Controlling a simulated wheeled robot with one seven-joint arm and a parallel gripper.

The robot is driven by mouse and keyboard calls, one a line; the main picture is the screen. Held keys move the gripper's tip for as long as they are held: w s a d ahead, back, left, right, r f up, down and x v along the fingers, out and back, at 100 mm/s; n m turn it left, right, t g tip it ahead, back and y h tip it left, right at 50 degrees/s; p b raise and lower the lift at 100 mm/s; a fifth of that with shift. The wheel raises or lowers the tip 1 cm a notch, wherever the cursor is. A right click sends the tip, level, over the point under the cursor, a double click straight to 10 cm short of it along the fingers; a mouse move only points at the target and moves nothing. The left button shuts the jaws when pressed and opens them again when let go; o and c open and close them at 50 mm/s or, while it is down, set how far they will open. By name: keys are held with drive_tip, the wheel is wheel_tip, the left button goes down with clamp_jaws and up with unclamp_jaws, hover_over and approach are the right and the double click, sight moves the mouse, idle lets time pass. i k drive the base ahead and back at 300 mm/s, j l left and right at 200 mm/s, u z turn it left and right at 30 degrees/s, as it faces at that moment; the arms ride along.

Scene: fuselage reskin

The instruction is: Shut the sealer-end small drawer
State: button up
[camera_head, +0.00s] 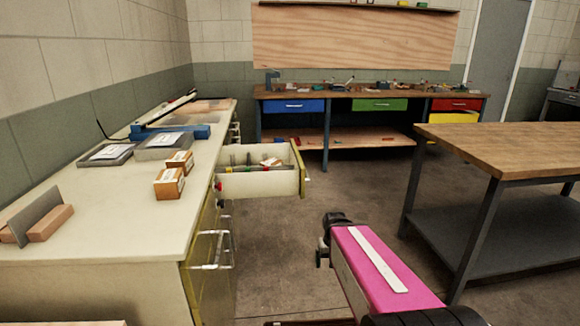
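One small drawer (258,184) with a pale body and yellowish front is pulled out from the left counter, toward the right. Several small items lie inside it, including a small box and thin dividers or tools. My arm, with a pink-topped link, comes in from the bottom right. Its dark end, my gripper (326,240), is in the open space right of and nearer than the drawer, apart from it. The fingers are not clear enough to tell open from shut.
The counter (110,232) carries small cardboard boxes (169,183), grey trays and a blue long-armed device (170,131). A yellowish lower front with a metal handle (212,252) is nearer. A wood-topped table (510,148) stands right. Floor between is clear. A workbench (345,93) stands behind.

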sight(239, 180)
drive_tip(key=i+l+u, duration=0.45)
drive_tip(key=l, duration=0.15)
drive_tip(key=l+u, duration=0.25)
drive_tip(key=i+l+u, duration=0.2)
drive_tip(key=l, duration=0.25)
drive_tip(key=i+l+u, duration=0.1)
drive_tip(key=l+u, duration=0.15)
drive_tip(key=l, duration=0.1)
